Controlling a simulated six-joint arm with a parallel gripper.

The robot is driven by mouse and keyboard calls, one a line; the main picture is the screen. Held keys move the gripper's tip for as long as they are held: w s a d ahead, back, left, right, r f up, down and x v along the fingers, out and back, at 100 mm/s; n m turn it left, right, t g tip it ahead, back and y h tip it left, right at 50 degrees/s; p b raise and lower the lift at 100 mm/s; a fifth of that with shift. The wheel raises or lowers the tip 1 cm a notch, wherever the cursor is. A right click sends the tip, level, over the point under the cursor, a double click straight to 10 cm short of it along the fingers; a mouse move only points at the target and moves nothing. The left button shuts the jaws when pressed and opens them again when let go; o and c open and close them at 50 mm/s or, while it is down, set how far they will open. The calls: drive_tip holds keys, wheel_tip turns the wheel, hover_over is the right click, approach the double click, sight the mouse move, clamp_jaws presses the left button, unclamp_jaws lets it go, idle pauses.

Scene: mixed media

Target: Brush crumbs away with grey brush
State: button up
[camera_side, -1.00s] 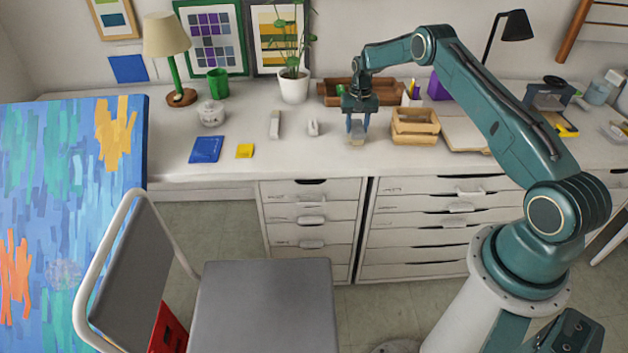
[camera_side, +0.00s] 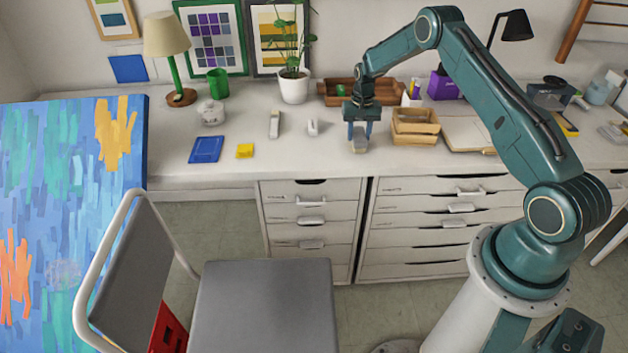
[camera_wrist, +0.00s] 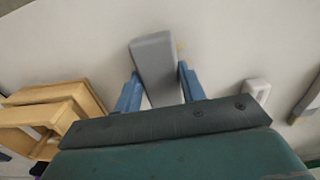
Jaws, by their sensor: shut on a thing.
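My gripper (camera_side: 360,136) is over the front part of the white desk (camera_side: 330,165), its blue fingers pointing down. It is shut on the grey brush (camera_side: 360,146), which looks like a plain grey block at or just above the desk top. In the wrist view the brush (camera_wrist: 154,62) sits between the two blue fingers and reaches out past their tips. A faint tan mark (camera_wrist: 181,47), perhaps crumbs, lies just beside the brush's far end. It is too small to tell clearly. I cannot tell whether the brush touches the desk.
Wooden boxes (camera_side: 415,126) stand close to the right of my gripper. A small white object (camera_side: 313,127) and a longer pale one (camera_side: 275,124) lie to the left, with a yellow pad (camera_side: 245,151) and a blue pad (camera_side: 206,149) beyond. A wooden tray (camera_side: 335,95) is behind.

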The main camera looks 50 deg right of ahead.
sight(358, 127)
drive_tip(key=shift+s+a, duration=0.15)
idle(0.3)
drive_tip(key=shift+w+d+f, duration=0.2)
drive_tip(key=shift+w+d, duration=1.3)
drive_tip(key=shift+d, duration=0.1)
drive_tip(key=shift+s, duration=0.1)
drive_tip(key=shift+s+a, duration=1.55)
drive_tip(key=shift+a, duration=0.1)
drive_tip(key=shift+r, duration=0.1)
drive_tip(key=shift+w+d+r, duration=0.1)
drive_tip(key=shift+r, duration=1)
drive_tip(key=shift+w, duration=0.1)
